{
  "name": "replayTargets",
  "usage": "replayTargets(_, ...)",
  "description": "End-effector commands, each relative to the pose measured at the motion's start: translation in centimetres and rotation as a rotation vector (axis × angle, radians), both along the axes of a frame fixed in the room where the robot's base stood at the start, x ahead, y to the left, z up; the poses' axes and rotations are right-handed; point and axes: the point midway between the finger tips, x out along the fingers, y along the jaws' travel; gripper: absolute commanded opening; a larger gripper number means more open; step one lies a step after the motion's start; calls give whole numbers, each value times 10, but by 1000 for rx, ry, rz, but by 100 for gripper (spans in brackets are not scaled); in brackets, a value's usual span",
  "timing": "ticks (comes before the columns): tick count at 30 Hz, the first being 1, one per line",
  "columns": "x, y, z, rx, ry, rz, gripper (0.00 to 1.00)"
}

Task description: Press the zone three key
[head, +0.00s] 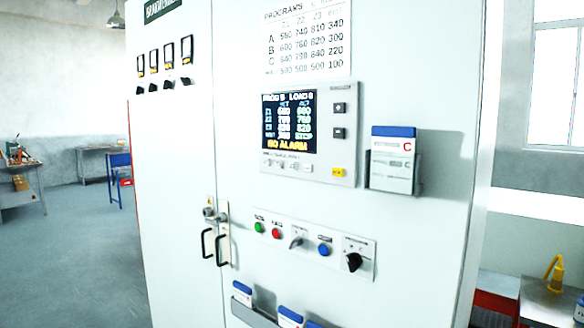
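A grey control unit (347,155) is set in the pale cabinet door, with a dark screen (289,122) showing columns of figures and a yellow line that reads like "NO ALARM". A row of small pale keys (287,165) runs under the screen. Their labels are too small to read, so I cannot tell which is the zone three key. Two dark square keys, an upper one (339,107) and a lower one (339,132), are right of the screen, with a yellow key (338,172) below them. My gripper is not in view.
A card holder (394,173) juts from the door right of the unit. Below are a green button (259,227), red button (276,233), blue button (324,250) and black rotary knob (354,261). Door handles (213,245) stick out at left. Open floor (80,270) lies left.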

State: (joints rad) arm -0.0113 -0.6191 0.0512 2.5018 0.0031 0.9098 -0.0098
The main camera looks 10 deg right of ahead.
Motion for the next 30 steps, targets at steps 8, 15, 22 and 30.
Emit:
replayTargets(8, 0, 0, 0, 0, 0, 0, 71)
replayTargets(15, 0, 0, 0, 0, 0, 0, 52)
replayTargets(22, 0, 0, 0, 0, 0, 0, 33)
replayTargets(30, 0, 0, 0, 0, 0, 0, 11)
